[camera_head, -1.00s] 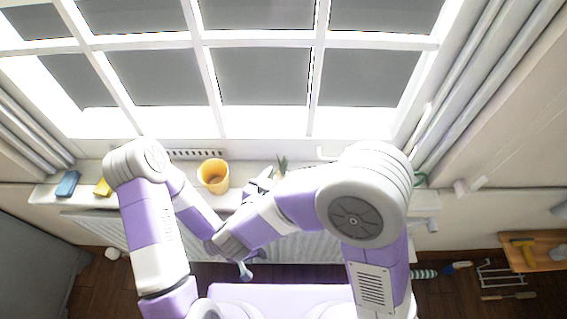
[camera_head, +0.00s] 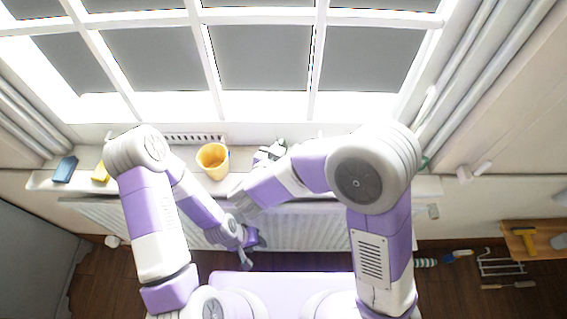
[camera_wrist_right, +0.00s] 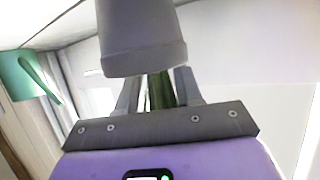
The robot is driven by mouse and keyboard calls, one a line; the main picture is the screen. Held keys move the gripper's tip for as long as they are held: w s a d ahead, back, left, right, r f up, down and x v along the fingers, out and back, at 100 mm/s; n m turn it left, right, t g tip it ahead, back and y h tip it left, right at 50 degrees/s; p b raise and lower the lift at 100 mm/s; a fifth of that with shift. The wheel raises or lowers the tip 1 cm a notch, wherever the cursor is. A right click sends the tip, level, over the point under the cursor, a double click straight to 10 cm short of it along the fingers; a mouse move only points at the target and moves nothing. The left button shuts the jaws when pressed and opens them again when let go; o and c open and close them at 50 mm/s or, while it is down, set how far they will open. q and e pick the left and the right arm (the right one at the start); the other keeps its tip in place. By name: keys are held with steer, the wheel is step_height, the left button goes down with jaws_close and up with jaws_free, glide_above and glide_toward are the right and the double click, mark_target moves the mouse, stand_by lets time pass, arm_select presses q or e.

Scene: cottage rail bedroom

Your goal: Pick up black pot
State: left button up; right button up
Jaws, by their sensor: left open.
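The pot (camera_wrist_right: 142,40) shows dark grey in the right wrist view, upside down in the picture, with a green plant (camera_wrist_right: 160,92) at its rim. In the head view the plant (camera_head: 280,146) shows on the windowsill, and the pot is mostly hidden by my right arm. My right gripper (camera_wrist_right: 158,85) is at the pot. Its fingers are apart on either side of the plant, and the pot hides their tips, so I cannot tell whether they clasp it. My left gripper (camera_head: 250,250) is open and empty, low in front of the radiator.
A green cup (camera_wrist_right: 17,75) shows in the right wrist view. The radiator (camera_head: 310,225) is below the sill.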

jaws_close()
step_height(320, 180, up, 10)
steer(key=p, duration=0.3)
steer(key=shift+p, duration=0.35)
